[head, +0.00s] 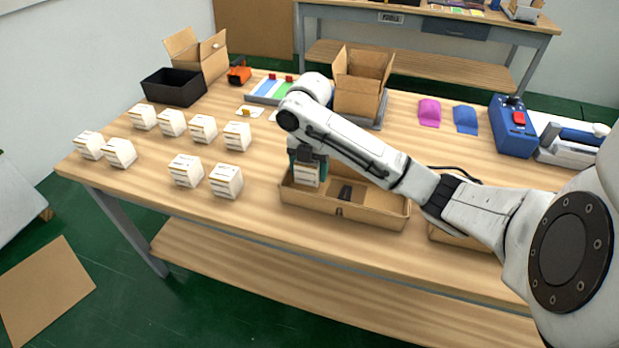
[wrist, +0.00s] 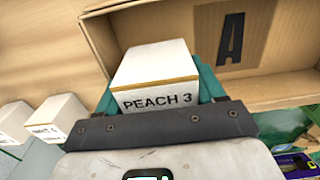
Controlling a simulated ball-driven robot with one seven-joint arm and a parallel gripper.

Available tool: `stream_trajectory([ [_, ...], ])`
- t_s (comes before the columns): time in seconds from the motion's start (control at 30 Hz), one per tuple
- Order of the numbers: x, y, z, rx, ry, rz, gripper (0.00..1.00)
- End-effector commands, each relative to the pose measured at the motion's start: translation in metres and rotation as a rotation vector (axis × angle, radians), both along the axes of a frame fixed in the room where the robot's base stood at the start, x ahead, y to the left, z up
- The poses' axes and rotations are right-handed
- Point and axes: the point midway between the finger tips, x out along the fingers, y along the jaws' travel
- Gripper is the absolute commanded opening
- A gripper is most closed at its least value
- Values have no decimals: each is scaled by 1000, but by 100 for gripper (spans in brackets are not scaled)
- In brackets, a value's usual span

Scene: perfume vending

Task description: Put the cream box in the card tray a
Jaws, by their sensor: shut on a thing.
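A cream-white box labelled PEACH 3 (wrist: 155,64) is between the teal fingers of my gripper (wrist: 160,86), which is shut on it. In the head view the held box (head: 306,176) is at the left end of an open cardboard tray (head: 335,207), with my gripper (head: 307,160) above it. The tray in the wrist view (wrist: 283,40) bears a black letter A on its floor. The box overlaps the tray's left part in both views. I cannot tell whether its bottom touches the tray floor.
Several similar white boxes (head: 186,171) stand on the left of the wooden table (head: 250,220). A black bin (head: 173,87) and open cartons (head: 362,82) stand at the back. A second cardboard tray (head: 455,238) is partly hidden behind my arm.

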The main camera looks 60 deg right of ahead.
Motion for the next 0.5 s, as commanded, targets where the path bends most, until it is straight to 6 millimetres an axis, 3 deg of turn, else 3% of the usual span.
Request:
stream_trajectory([
  [0.2,0,-2,-29,0,1,-1,35],
  [0.5,0,-2,-32,-1,0,-1,35],
])
